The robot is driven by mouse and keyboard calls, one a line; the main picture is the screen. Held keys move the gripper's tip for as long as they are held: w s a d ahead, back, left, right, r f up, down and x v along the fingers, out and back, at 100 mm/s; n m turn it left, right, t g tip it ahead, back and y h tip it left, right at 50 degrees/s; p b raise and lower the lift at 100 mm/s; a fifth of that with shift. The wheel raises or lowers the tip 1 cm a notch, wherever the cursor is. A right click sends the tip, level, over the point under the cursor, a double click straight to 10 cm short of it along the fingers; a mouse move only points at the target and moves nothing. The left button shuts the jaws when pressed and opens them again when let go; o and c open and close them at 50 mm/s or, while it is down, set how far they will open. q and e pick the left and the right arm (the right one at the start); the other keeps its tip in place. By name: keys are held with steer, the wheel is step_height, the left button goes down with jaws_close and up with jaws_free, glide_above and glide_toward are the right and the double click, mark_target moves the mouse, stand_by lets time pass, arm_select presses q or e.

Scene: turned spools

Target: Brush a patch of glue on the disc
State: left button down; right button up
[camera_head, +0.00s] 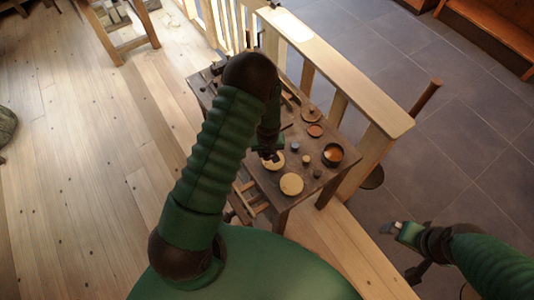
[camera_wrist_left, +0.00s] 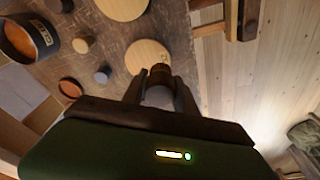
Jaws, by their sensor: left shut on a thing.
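Two pale wooden discs lie on the dark table: a farther one (camera_head: 279,165) and a nearer one (camera_head: 291,185). They also show in the left wrist view, the farther disc (camera_wrist_left: 148,52) just beyond my fingertips and the nearer disc (camera_wrist_left: 122,7) at the top edge. My left gripper (camera_head: 268,156) is low over the farther disc, shut on a short pale-grey thing with a dark brown end (camera_wrist_left: 160,72), perhaps the brush. Its end overlaps the disc's edge in view; contact cannot be told. No glue patch is discernible. My right gripper (camera_head: 392,229) is off to the right, its jaws unclear.
A dark pot with orange-brown contents (camera_head: 333,154) stands on the table (camera_head: 325,178) to the right. Small spools (camera_head: 306,160) and reddish round pieces (camera_head: 315,130) stand nearby. A wooden railing (camera_head: 345,75) runs along the table's far right side. Open plank floor lies left.

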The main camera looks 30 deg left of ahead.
arm_select(q)
steer(key=shift+s+a+r+p, duration=0.1)
steer(key=shift+r+p, duration=0.65)
steer(key=shift+r, duration=0.65)
